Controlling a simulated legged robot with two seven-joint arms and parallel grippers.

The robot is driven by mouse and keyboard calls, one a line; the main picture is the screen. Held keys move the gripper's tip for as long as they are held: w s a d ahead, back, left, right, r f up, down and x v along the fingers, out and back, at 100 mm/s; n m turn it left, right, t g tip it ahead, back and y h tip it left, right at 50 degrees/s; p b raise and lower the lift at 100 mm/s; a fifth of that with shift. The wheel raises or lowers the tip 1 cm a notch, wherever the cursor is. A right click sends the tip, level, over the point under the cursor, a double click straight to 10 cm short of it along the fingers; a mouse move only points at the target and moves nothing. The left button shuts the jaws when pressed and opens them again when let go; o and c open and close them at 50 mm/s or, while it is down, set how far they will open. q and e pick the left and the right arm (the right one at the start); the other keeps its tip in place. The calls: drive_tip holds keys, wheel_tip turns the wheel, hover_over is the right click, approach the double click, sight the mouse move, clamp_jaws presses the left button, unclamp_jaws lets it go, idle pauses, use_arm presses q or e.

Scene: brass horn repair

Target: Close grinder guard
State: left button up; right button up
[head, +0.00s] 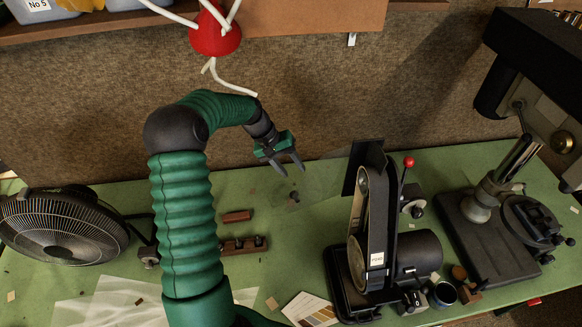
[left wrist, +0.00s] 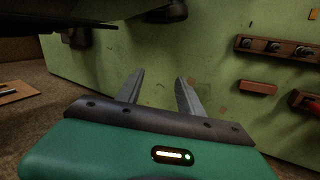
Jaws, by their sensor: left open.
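The belt grinder (head: 376,225) stands on the green bench right of centre, with an upright belt and a dark motor. A black plate (head: 364,158) rises behind the top of the belt. A lever with a red knob (head: 409,162) stands at its right. A faint see-through pane (head: 322,184) seems to reach left from the grinder; I cannot tell for sure that it is the guard. My left gripper (head: 292,169) is open and empty, left of the grinder and near this pane. In the left wrist view its fingers (left wrist: 158,80) are apart with green bench behind. My right gripper is not in view.
A fan (head: 62,226) stands at the left, and a drill press (head: 495,205) at the right. A wooden block (head: 237,216) and a rack (head: 243,245) lie left of the grinder. A red cone-shaped object (head: 215,32) with white cables hangs above my left arm.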

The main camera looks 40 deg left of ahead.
use_arm(q)
drive_tip(key=b+v, duration=0.4)
drive_tip(key=v, duration=1.2)
drive_tip(key=shift+a+r, duration=0.25)
drive_tip(key=shift+r, duration=0.05)
